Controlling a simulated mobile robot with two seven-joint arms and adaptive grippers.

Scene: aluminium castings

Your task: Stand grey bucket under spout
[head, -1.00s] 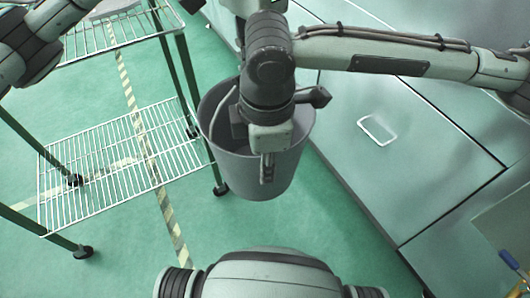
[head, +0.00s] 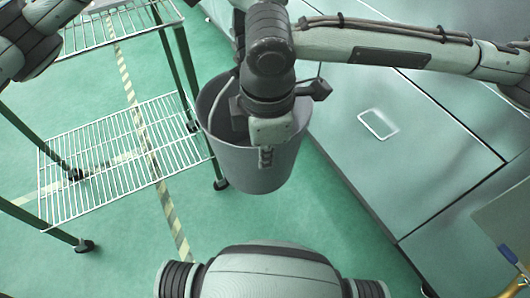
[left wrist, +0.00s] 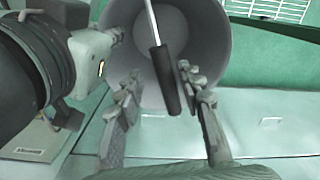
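The grey bucket (head: 238,165) hangs upright in mid-picture in the head view, over the green floor. My right gripper (head: 265,155) is at its near rim, with a finger outside the wall; it looks shut on the rim, and the inner finger is hidden. In the left wrist view, the bucket (left wrist: 207,38) shows its open mouth, with the right gripper at its rim on the left. A dark grip on a metal rod, apparently the bucket's handle, lies between the fingers of my left gripper (left wrist: 158,82), which stand apart. I cannot make out a spout.
A wire rack (head: 120,155) on dark legs with casters stands at the left. Pale green panels (head: 385,165) fill the right side, one with a white-outlined recess. Open green floor with striped tape lies between.

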